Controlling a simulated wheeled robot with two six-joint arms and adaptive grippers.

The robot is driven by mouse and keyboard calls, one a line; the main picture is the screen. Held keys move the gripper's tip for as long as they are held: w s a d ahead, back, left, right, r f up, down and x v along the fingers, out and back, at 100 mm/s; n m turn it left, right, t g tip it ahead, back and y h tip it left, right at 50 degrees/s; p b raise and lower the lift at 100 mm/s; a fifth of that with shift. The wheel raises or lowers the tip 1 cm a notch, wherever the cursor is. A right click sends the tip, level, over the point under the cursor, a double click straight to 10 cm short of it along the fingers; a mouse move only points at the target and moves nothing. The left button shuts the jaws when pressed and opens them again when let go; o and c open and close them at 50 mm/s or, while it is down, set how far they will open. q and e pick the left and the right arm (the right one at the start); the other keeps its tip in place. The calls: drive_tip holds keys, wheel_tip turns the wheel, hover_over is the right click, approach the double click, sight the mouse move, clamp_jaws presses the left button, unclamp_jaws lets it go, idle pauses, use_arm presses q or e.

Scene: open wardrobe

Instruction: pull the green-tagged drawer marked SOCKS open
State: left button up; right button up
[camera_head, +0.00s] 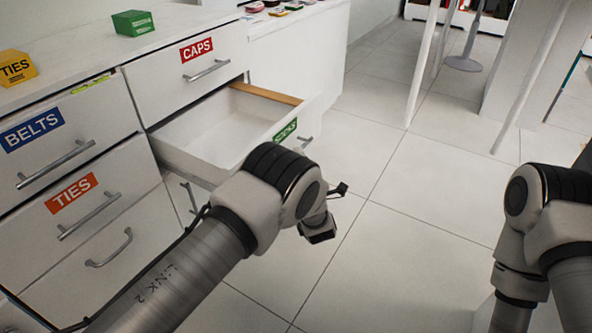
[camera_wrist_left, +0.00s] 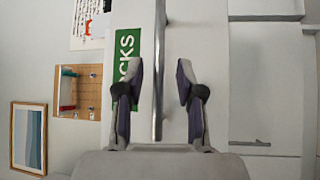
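The green-tagged drawer (camera_head: 213,133) stands pulled out of the cabinet in the head view, its inside empty. Its green tag (camera_head: 285,130) is on the front panel; in the wrist view the tag (camera_wrist_left: 121,62) reads "CKS", partly covered by a finger. The drawer's bar handle (camera_wrist_left: 159,60) lies between the fingers of my left gripper (camera_wrist_left: 161,88). The fingers are spread, with a gap to the bar on each side. In the head view my left arm hides these fingers, and the handle (camera_head: 306,143) shows only in part. My right gripper is outside both views.
The CAPS drawer (camera_head: 185,69) above, and the BELTS (camera_head: 70,140) and TIES (camera_head: 100,200) drawers to the left, are shut. A green box (camera_head: 133,23) and a yellow TIES box (camera_head: 16,68) stand on top.

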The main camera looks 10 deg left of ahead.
use_arm(q)
drive_tip(key=shift+x, duration=1.35)
clamp_jaws()
drive_tip(key=a, duration=0.1)
drive_tip(key=w+a, duration=0.1)
drive_tip(key=a, duration=0.1)
drive_tip(key=shift+w+a, duration=0.1)
drive_tip(key=shift+a, duration=0.05)
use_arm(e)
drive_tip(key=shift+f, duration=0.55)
use_arm(q)
unclamp_jaws()
